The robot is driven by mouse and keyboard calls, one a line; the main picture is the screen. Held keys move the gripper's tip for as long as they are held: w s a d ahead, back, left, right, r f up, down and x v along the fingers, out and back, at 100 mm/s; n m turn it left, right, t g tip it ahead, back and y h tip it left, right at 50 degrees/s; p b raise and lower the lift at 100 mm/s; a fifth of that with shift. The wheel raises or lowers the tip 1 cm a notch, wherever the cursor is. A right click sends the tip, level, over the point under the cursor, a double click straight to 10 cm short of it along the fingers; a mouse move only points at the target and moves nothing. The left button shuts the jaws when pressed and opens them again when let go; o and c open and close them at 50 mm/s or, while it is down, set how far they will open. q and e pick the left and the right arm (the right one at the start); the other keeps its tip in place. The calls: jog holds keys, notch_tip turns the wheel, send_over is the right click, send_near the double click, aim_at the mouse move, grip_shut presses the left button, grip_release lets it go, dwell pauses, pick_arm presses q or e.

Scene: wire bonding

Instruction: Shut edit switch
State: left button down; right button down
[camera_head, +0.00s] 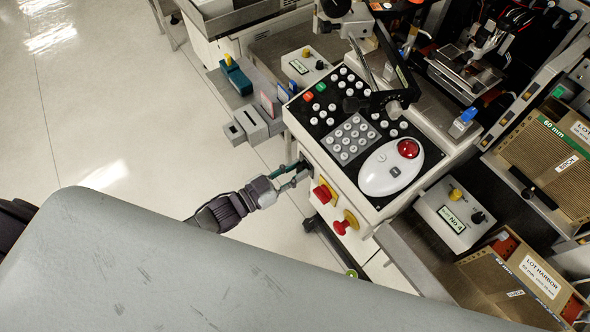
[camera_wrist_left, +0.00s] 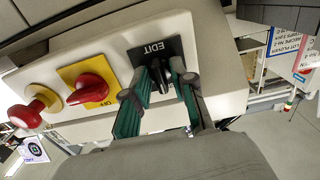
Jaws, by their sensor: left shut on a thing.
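The edit switch (camera_wrist_left: 157,76) is a black knob on a black plate marked EDIT, on the front face of the console. In the left wrist view it sits between the two green-padded fingertips of my left gripper (camera_wrist_left: 160,80), which is shut on it. In the head view my left gripper (camera_head: 302,171) reaches from the left to the console's front edge. There the switch is mostly hidden by the fingers. My right gripper is in neither view.
A red rotary switch on a yellow plate (camera_wrist_left: 88,86) and a red mushroom button (camera_wrist_left: 27,113) are beside the edit switch. The console's top panel (camera_head: 352,132) carries keys and a white trackball unit (camera_head: 385,178). Grey blocks (camera_head: 252,124) stand to its left.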

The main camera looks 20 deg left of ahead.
pick_arm(q)
jog(key=c, duration=1.2)
grip_release()
jog(key=v, duration=1.2)
jog(key=shift+a, duration=0.1)
